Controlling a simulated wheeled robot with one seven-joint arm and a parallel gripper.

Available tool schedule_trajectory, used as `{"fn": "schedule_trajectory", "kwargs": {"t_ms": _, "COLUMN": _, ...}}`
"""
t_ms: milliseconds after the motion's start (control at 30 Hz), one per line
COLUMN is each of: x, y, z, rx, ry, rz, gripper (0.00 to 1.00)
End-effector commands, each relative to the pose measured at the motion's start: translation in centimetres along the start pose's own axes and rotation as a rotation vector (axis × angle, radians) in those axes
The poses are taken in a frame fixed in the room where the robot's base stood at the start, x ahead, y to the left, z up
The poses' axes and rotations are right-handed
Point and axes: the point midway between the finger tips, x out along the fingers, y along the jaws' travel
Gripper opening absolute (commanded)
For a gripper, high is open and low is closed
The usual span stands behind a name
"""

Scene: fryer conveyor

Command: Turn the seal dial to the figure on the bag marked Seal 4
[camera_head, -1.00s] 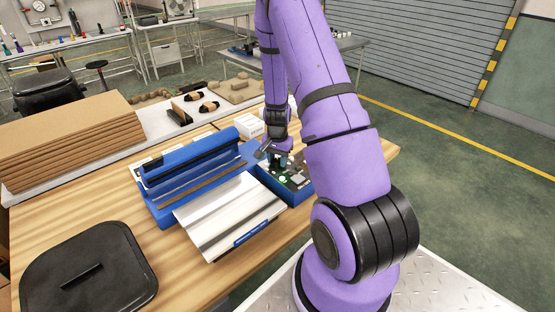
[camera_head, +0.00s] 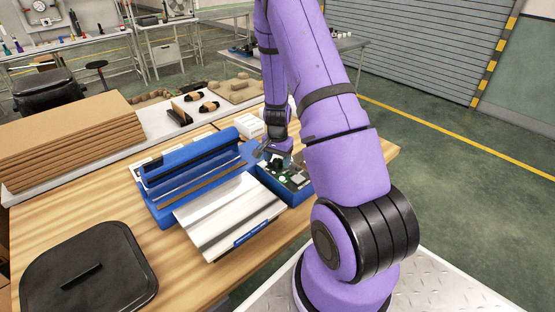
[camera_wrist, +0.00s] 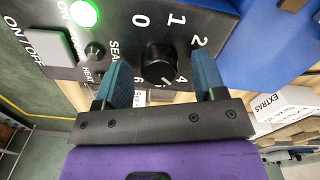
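The seal dial is a round black knob (camera_wrist: 158,64) on a dark panel. In the head view my gripper (camera_head: 277,155) is over the panel at the right end of the blue sealer (camera_head: 195,172). A white label (camera_wrist: 140,97), partly hidden behind the fingers, has unreadable text. No bag marked Seal 4 can be made out.
A white EXTRAS label (camera_wrist: 287,107) is at right.

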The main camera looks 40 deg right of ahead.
Motion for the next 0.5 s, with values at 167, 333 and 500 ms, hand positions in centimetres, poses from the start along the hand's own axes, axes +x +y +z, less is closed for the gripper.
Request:
{"fn": "schedule_trajectory", "kwargs": {"t_ms": 167, "x": -0.3, "y": 0.0, "z": 0.0, "rx": -0.001, "ry": 0.000, "rz": 0.000, "gripper": 0.64}}
{"fn": "schedule_trajectory", "kwargs": {"t_ms": 333, "x": -2.3, "y": -0.1, "z": 0.0, "rx": -0.002, "ry": 0.002, "rz": -0.002, "gripper": 0.64}}
{"fn": "schedule_trajectory", "kwargs": {"t_ms": 500, "x": -5.5, "y": -0.1, "z": 0.0, "rx": -0.002, "ry": 0.003, "rz": -0.003, "gripper": 0.64}}
